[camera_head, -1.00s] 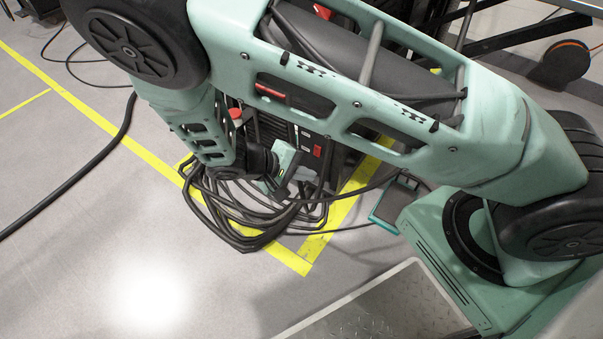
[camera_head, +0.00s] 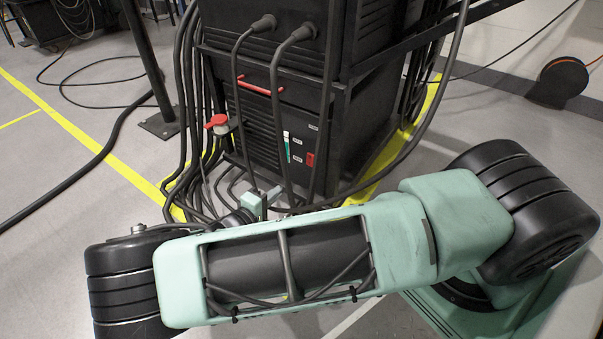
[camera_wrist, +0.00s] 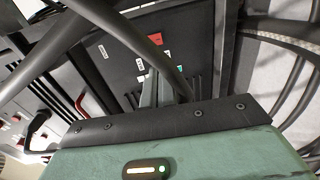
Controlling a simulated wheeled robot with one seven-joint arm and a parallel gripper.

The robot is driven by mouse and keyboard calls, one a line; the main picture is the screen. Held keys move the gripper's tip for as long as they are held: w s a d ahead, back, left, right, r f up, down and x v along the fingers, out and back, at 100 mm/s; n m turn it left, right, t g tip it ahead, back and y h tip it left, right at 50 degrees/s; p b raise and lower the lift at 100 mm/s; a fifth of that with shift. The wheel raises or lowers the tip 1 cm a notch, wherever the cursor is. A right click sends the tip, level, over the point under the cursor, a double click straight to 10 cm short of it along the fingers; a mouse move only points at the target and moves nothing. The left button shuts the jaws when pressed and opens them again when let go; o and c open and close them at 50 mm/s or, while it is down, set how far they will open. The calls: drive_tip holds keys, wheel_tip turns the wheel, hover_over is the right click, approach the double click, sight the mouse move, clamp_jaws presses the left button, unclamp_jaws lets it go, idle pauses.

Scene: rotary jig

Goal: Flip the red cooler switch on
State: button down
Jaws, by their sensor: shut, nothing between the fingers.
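The red switch (camera_head: 310,159) is on the lower right front of the black cabinet (camera_head: 262,128), beside a small white label. Whether it is on or off is too small to tell. In the wrist view a red switch (camera_wrist: 156,38) shows on the dark panel, above the fingertips and apart from them in the picture. My gripper (camera_wrist: 149,82) is shut and empty, its narrow fingers pointing at the panel; a cable crosses close to them. In the head view my gripper (camera_head: 258,200) is low before the cabinet, its fingertips not clear.
Thick black cables (camera_head: 284,115) hang across the cabinet front. The floor (camera_head: 60,245) to the left is mostly open.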

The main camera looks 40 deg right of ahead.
sight(309, 165)
drive_tip(key=b+x, duration=0.7)
drive_tip(key=x, duration=0.6)
drive_tip(key=shift+f, duration=0.2)
drive_tip(key=shift+w+d+r, duration=0.15)
drive_tip(key=shift+d, duration=0.35)
drive_tip(key=shift+d, duration=0.15)
